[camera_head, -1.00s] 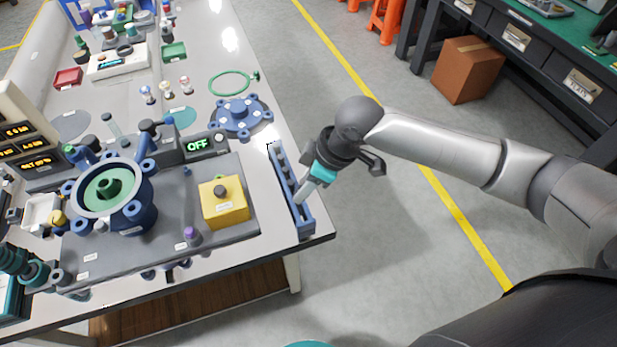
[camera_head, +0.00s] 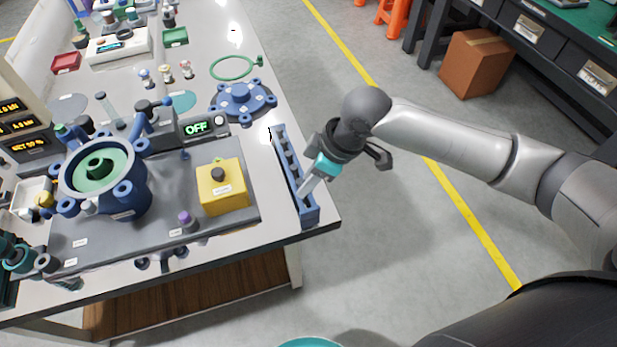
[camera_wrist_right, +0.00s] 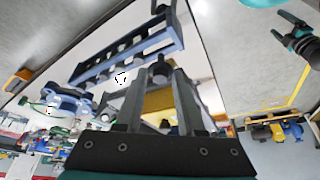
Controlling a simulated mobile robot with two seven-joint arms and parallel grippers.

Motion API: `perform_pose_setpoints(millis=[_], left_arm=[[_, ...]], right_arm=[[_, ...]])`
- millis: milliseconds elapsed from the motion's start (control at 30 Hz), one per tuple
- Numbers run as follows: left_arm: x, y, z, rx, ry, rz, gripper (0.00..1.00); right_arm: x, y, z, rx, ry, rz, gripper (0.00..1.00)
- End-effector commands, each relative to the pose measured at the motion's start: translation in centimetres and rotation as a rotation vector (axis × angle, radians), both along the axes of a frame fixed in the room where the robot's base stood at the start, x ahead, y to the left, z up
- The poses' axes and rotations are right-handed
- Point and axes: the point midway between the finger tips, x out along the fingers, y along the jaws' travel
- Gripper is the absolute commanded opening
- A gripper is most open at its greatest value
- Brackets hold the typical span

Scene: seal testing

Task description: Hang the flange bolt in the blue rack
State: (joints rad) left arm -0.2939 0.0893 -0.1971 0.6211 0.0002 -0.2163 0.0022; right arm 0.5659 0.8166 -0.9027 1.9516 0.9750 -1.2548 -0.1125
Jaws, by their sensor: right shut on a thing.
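The blue rack (camera_head: 281,146) is a long slotted frame along the right edge of the white table. My right gripper (camera_head: 308,184) is at the rack's near end, tilted down to the left. In the right wrist view my right gripper (camera_wrist_right: 160,80) is shut on the flange bolt (camera_wrist_right: 160,71), whose dark head shows between the fingertips. The blue rack (camera_wrist_right: 100,72) lies just beyond them; I cannot tell whether the bolt touches it. A small dark piece (camera_wrist_right: 162,10) shows at the rack's end. My left gripper (camera_wrist_right: 287,28) appears open and empty in the wrist view's upper right.
A yellow box (camera_head: 222,190) with a dark button stands left of the rack on a grey plate (camera_head: 150,245). A blue flanged housing (camera_head: 125,200) stands farther left. A blue flange cover (camera_head: 241,97) lies behind the rack. Right of the table is open floor.

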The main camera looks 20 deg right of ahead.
Motion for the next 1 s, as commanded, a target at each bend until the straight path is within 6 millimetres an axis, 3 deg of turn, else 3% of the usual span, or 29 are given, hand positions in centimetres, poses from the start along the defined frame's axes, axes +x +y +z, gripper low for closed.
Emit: perform_pose_setpoints(millis=[1000], left_arm=[[0.1,-0.1,-0.4,-0.001,-0.002,-0.001,0.85]], right_arm=[[0.0,0.1,-2.0,0.001,-0.001,0.001,0.00]])
